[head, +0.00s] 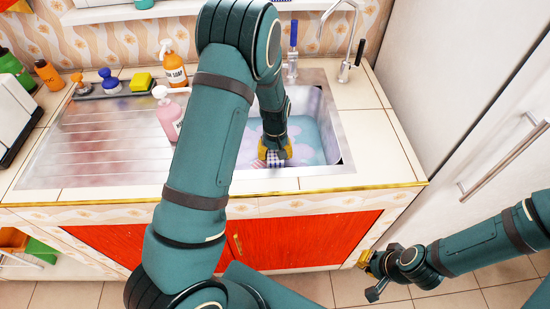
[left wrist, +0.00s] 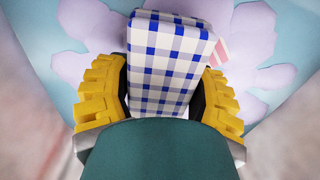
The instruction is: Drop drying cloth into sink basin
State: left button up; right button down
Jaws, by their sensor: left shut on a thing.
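The drying cloth is a folded blue and white checked cloth (left wrist: 165,65), held between the yellow fingers of my left gripper (left wrist: 158,95) in the left wrist view. In the head view my left gripper (head: 274,153) points down inside the sink basin (head: 327,112), with a bit of the cloth (head: 272,162) showing below it. The basin is metal, with a pale blue bottom marked with lilac shapes. I cannot tell whether the cloth touches the bottom. My right gripper (head: 372,264) is at the lower right, low in front of the red cabinet, away from the sink; its finger gap is unclear.
A faucet (head: 350,45) rises behind the basin. Soap bottles (head: 173,64), a yellow sponge (head: 142,82) and brushes (head: 109,80) stand along the back of the drainboard (head: 95,140). A blue-handled brush (head: 293,50) stands behind the basin. A white fridge (head: 470,95) is on the right.

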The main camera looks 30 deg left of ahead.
pick_arm(q)
jog(key=shift+f, duration=0.95)
jog(key=shift+r, duration=0.1)
jog(key=o, duration=1.2)
notch_tip(320, 180, up, 12)
jog(key=p, duration=0.2)
jog(key=shift+p, duration=0.3)
